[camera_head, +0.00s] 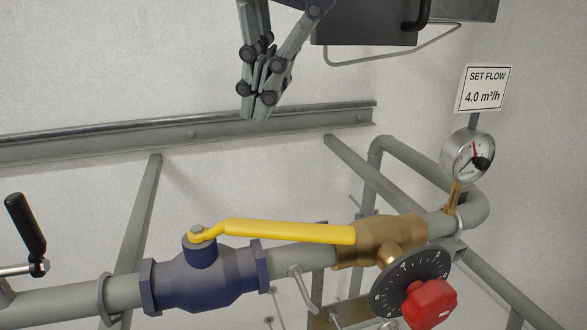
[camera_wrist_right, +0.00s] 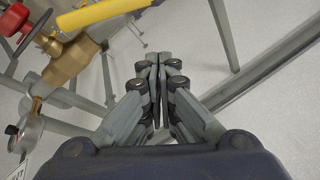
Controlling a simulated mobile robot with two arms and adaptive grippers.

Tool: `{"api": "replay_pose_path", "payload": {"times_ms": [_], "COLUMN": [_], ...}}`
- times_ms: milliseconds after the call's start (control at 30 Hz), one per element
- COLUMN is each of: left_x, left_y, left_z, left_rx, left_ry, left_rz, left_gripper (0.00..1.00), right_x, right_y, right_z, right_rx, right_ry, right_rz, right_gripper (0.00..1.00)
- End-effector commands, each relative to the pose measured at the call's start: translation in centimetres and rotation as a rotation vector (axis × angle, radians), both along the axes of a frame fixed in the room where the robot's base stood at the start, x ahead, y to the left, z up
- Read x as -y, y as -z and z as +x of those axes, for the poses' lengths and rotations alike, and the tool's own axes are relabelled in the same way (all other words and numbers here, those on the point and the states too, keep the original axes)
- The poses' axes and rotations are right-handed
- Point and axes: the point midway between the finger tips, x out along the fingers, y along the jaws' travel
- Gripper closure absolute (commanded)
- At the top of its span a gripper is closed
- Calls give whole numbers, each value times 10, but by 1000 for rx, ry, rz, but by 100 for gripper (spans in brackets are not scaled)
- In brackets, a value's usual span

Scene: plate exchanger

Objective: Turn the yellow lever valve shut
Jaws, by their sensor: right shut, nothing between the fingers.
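The yellow lever (camera_head: 280,232) sits on top of a dark blue valve body (camera_head: 210,279). It lies along the grey pipe, pointing right from its pivot, with its free end near a brass fitting (camera_head: 352,252). My right gripper (camera_head: 262,108) is shut and empty, hanging above and behind the lever in the head view, apart from it. In the right wrist view the shut fingertips (camera_wrist_right: 154,62) point up the picture, and the yellow lever (camera_wrist_right: 102,14) shows at the upper left, clear of them. My left gripper is in neither view.
A red knob (camera_head: 430,303) with a numbered dial (camera_head: 408,279) is at the lower right. A gauge (camera_head: 467,156) stands below a "SET FLOW 4.0 m³/h" sign (camera_head: 482,89). A black handle (camera_head: 25,225) is at the left. A grey rail (camera_head: 190,133) crosses behind.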

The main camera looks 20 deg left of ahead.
Motion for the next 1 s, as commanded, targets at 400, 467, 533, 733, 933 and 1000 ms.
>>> {"api": "replay_pose_path", "payload": {"times_ms": [400,467,533,733,933,1000], "left_x": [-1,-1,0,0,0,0], "left_y": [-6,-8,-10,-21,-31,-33], "left_z": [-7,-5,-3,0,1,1], "left_rx": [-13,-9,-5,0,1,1], "left_ry": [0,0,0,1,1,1], "left_rz": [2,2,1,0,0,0], "left_gripper": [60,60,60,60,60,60], "right_x": [37,37,36,33,37,37], "right_y": [36,47,61,101,107,107], "right_z": [14,18,22,37,18,11], "right_rx": [99,99,98,98,101,101], "right_ry": [-87,-86,-88,-87,-86,-86], "right_rz": [-317,-317,-316,-315,-312,-310], "right_gripper": [100,100,100,100,100,100]}}
